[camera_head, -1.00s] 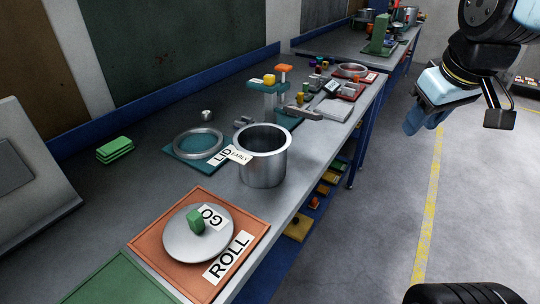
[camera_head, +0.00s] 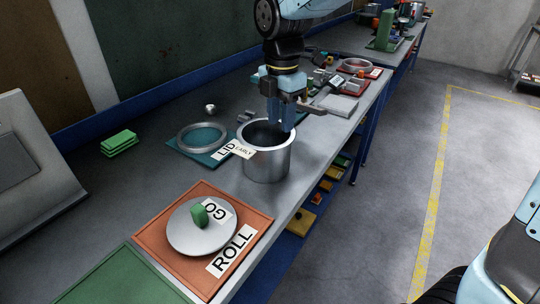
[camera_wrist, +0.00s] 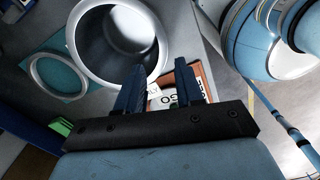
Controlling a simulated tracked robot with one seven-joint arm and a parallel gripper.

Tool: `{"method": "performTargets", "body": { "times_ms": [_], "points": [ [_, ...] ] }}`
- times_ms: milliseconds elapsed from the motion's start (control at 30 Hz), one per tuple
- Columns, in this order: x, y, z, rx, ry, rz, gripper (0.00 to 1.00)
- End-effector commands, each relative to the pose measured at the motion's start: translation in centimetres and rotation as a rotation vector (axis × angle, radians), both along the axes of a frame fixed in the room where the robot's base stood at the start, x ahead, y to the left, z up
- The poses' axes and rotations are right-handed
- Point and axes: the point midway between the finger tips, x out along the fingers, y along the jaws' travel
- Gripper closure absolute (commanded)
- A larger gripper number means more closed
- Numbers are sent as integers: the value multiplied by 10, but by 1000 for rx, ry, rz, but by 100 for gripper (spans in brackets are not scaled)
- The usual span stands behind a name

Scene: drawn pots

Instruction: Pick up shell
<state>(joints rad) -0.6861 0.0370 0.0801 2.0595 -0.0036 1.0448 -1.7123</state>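The shell, which I take to be the open metal pot (camera_head: 265,165) with a flared rim, stands upright on the grey bench at the centre of the head view. In the wrist view its round mouth (camera_wrist: 105,48) shows at the upper left. My gripper (camera_head: 281,127) points down at the pot's mouth, its tips overlapping the opening and far rim. In the wrist view my gripper (camera_wrist: 160,88) has its two blue fingers apart with nothing between them. The left finger overlaps the pot's rim; I cannot tell whether any finger touches or straddles the wall.
A metal ring (camera_head: 201,137) lies on a teal mat left of the pot, beside a "LID" label. An orange "ROLL" tray (camera_head: 160,236) holds a round lid (camera_head: 188,234) with a green knob, in front. Green blocks (camera_head: 120,143) lie left. Several small parts stand behind the gripper.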

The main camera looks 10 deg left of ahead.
Motion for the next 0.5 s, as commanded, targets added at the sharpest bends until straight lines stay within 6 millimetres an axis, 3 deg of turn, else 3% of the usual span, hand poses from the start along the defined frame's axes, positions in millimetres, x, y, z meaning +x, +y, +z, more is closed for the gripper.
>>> {"method": "performTargets", "body": {
  "times_ms": [500],
  "points": [
    [0,0,-76,-2,3,5,64]
  ]
}}
